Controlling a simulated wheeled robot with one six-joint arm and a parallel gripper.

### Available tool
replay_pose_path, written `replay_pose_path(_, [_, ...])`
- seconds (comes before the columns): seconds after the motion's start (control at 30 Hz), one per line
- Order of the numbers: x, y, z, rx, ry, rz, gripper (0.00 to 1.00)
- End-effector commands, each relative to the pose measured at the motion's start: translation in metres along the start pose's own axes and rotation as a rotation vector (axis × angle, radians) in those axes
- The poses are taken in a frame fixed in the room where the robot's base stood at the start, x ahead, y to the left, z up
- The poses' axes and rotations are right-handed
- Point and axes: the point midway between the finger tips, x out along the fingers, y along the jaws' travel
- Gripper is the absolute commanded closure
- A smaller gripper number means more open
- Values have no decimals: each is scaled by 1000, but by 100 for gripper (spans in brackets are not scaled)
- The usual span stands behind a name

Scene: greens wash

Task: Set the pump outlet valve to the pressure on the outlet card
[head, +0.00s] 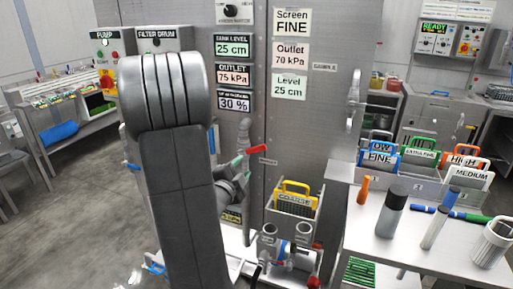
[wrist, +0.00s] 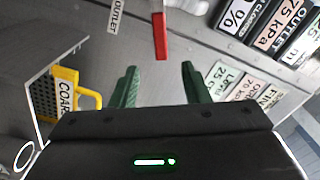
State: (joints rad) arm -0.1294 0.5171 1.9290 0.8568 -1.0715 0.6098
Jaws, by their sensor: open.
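The outlet card (head: 291,56) on the panel reads "Outlet 70 kPa". The outlet display (head: 232,73) reads 75 kPa. The red outlet valve handle (head: 257,149) sticks out below the displays; in the wrist view it (wrist: 160,35) lies just beyond the fingertips, in line with the gap between them, with an "OUTLET" label (wrist: 117,15) beside it. My gripper (wrist: 160,66) is open and empty, its green fingers apart and not touching the handle. In the head view my arm hides most of the gripper; a green finger shows left of the handle.
A crate with a yellow-handled coarse screen (head: 295,198) stands below right of the valve; it also shows at left in the wrist view (wrist: 70,95). Pipes run below the handle. A bench (head: 385,240) with bottles and screens stands at right. The floor at left is clear.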

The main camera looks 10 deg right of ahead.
Motion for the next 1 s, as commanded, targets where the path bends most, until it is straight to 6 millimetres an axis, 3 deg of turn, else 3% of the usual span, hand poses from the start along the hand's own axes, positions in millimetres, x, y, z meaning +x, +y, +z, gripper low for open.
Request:
replay_pose_path(0.17, [23,-2,-2,-1,3,2,58])
replay_pose_path(0.6, [112,-2,-2,-2,0,2,58])
replay_pose_path(0.8, [131,-1,0,-2,-2,0,58])
replay_pose_path(1.0, [135,0,0,-2,-2,0,58])
